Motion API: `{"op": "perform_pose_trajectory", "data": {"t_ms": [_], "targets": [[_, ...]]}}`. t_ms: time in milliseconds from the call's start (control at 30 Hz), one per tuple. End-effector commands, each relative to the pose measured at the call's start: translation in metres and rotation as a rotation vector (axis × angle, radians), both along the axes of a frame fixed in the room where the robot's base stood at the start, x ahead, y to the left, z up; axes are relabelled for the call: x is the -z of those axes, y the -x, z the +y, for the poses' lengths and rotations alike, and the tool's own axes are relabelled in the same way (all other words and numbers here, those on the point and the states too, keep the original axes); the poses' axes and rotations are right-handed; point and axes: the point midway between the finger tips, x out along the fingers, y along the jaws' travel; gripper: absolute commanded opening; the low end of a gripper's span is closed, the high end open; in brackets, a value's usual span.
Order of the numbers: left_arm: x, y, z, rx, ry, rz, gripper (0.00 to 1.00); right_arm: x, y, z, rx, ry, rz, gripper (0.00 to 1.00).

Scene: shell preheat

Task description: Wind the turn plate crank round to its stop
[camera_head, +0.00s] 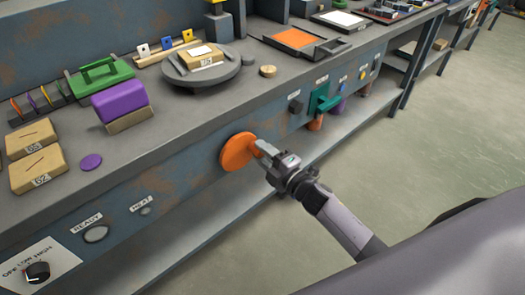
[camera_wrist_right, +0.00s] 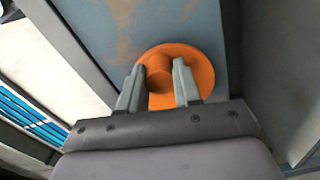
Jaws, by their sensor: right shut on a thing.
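The turn plate crank is an orange disc (camera_head: 235,152) with a round knob, on the blue-grey front panel of the bench. In the right wrist view the disc (camera_wrist_right: 205,70) fills the space ahead and its knob (camera_wrist_right: 159,72) sits between the two fingers. My right gripper (camera_head: 262,149) is shut on this knob, at the right side of the disc in the head view. The turn plate (camera_head: 228,76) is a round dark grey plate on the bench top, with a labelled tan block (camera_head: 200,62) on it. My left gripper is not in view.
A dial (camera_head: 38,272) and a READY lamp (camera_head: 96,234) are at lower left. A lower shelf (camera_head: 215,215) runs beneath the panel.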

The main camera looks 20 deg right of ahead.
Motion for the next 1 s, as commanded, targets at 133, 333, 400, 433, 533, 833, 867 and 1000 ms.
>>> {"op": "perform_pose_trajectory", "data": {"t_ms": [133,333,400,433,533,833,867,1000], "targets": [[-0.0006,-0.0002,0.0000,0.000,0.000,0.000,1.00,0.0019,-0.0013,-0.0039,0.008,-0.043,0.017,0.03],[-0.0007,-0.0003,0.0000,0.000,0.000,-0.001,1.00,0.0032,-0.0014,-0.0040,0.009,-0.069,0.027,0.03],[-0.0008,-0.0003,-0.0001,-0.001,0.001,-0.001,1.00,0.0034,-0.0013,-0.0040,0.009,-0.072,0.028,0.03],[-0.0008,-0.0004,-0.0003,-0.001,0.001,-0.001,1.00,0.0035,-0.0013,-0.0041,0.009,-0.072,0.028,0.03],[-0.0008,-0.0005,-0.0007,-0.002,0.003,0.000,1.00,0.0036,-0.0013,-0.0041,0.009,-0.072,0.029,0.03],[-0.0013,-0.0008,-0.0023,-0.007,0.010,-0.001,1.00,0.0038,-0.0010,-0.0035,0.008,-0.071,0.029,0.58],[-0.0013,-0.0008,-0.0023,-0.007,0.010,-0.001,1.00,0.0037,-0.0009,-0.0032,0.007,-0.072,0.029,0.58],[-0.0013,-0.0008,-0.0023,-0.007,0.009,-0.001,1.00,0.0037,-0.0005,-0.0020,0.004,-0.072,0.028,0.58]]}}
